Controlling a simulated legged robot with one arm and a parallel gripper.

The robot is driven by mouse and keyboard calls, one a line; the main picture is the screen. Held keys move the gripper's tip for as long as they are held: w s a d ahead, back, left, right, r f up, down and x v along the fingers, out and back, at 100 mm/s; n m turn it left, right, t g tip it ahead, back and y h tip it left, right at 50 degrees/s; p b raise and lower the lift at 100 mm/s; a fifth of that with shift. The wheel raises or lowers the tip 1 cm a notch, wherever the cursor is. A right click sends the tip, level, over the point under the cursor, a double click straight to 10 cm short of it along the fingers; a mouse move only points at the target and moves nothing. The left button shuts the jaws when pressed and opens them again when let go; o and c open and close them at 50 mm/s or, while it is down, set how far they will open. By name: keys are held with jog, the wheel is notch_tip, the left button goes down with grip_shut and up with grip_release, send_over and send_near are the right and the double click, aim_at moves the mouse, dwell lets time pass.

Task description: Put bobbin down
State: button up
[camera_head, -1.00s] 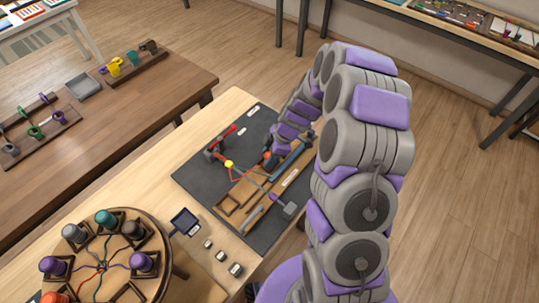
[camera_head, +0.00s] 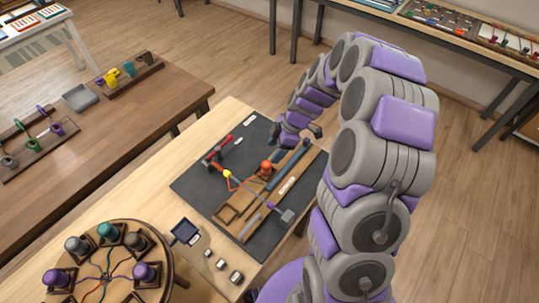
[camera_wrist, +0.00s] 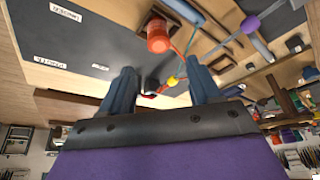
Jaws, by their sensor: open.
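The orange-red bobbin (camera_head: 266,167) stands on the wooden rack (camera_head: 243,196) on the dark mat. It also shows in the wrist view (camera_wrist: 158,38), beyond my fingertips and apart from them. My gripper (camera_wrist: 160,80) is open, with nothing between its two fingers. In the head view my gripper (camera_head: 279,142) is just behind the bobbin, partly hidden by its own wrist.
A round braiding stand (camera_head: 108,282) with several coloured bobbins is at the lower left. A small dark tray (camera_head: 185,232) and several small blocks lie beside the mat (camera_head: 195,185). A blue bar (camera_head: 289,160) and a grey-headed mallet (camera_head: 286,215) lie near the rack.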

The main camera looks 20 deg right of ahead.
jog(key=s+a+r+m+g+h, duration=0.1)
jog(key=s+a+r+m, duration=0.2)
jog(key=s+r, duration=0.45)
jog(key=s+a+r+m+g+h, duration=0.1)
jog(key=s+a+r+m, duration=0.2)
jog(key=s+r, duration=0.4)
jog(key=s+d+r+m+h, duration=0.1)
jog(key=s+m, duration=0.4)
jog(key=s, duration=0.4)
jog(key=s+d+r+m+h, duration=0.1)
jog(key=s+m, duration=0.4)
jog(key=s, duration=0.5)
jog(key=shift+d+r+g+h, duration=0.25)
jog(key=shift+r+g+h, duration=0.05)
jog(key=shift+r, duration=0.05)
